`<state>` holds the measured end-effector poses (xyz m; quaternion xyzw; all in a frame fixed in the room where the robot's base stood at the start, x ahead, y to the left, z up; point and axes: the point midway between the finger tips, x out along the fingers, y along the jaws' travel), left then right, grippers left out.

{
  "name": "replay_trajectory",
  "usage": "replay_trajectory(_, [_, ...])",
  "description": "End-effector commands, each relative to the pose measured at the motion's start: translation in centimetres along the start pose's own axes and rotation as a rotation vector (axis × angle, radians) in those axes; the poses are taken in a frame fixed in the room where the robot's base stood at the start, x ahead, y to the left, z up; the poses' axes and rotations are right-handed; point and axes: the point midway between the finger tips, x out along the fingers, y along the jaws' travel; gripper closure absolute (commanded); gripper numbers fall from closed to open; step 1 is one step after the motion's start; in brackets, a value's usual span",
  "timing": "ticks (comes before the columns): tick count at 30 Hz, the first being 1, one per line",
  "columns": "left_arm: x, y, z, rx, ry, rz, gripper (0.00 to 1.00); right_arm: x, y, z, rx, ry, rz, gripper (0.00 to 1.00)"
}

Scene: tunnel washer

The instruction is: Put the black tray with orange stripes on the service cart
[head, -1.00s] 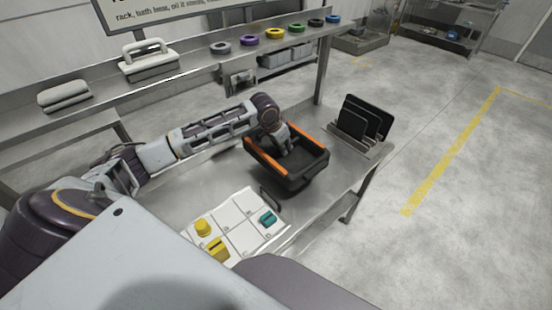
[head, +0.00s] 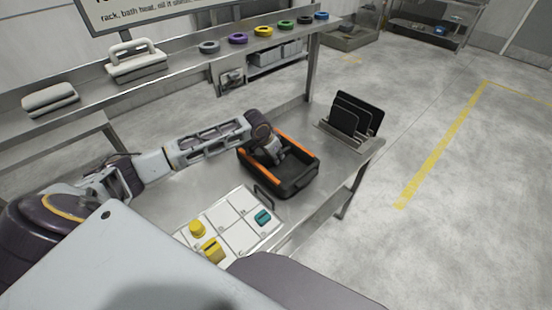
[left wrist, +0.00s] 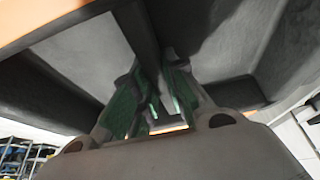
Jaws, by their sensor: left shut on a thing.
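The black tray with orange stripes (head: 309,164) is over the steel bench in the head view, right of its middle. I cannot tell whether its underside touches the bench. My left gripper (head: 276,160) reaches down into the tray from the left and is shut on part of it. In the left wrist view the green-padded fingers (left wrist: 152,105) close around a dark bar inside the tray (left wrist: 225,55). Orange strips show at its edges. My right gripper is not in view. I cannot make out a service cart for certain.
A rack with black plates (head: 355,118) stands at the bench's right end. A white panel (head: 232,222) with yellow and teal pieces lies in front of the tray. Colored rings line the raised shelf (head: 180,75) behind. Floor on the right is clear, with a yellow line (head: 440,150).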

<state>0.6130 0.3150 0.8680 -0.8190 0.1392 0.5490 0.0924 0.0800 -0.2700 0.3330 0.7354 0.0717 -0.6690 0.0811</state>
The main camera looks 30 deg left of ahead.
Motion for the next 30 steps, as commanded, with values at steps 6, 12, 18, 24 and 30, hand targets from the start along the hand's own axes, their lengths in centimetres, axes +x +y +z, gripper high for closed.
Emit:
replay_trajectory(6, [1.2, -0.1, 0.4, 0.001, 0.002, -0.001, 1.00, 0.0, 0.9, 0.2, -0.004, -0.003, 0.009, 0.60])
replay_trajectory(12, [1.2, 0.0, 0.4, 0.001, 0.003, -0.001, 1.00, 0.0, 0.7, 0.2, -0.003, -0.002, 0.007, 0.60])
replay_trajectory(18, [1.4, 0.0, 0.5, 0.001, 0.002, -0.001, 1.00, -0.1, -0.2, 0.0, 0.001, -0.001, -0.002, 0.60])
replay_trajectory(24, [1.4, 0.0, 0.6, 0.001, 0.001, -0.001, 0.64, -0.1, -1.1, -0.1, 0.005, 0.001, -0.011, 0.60])
replay_trajectory(30, [1.4, 0.0, 0.6, 0.001, 0.001, -0.001, 0.64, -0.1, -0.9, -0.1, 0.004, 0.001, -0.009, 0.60])
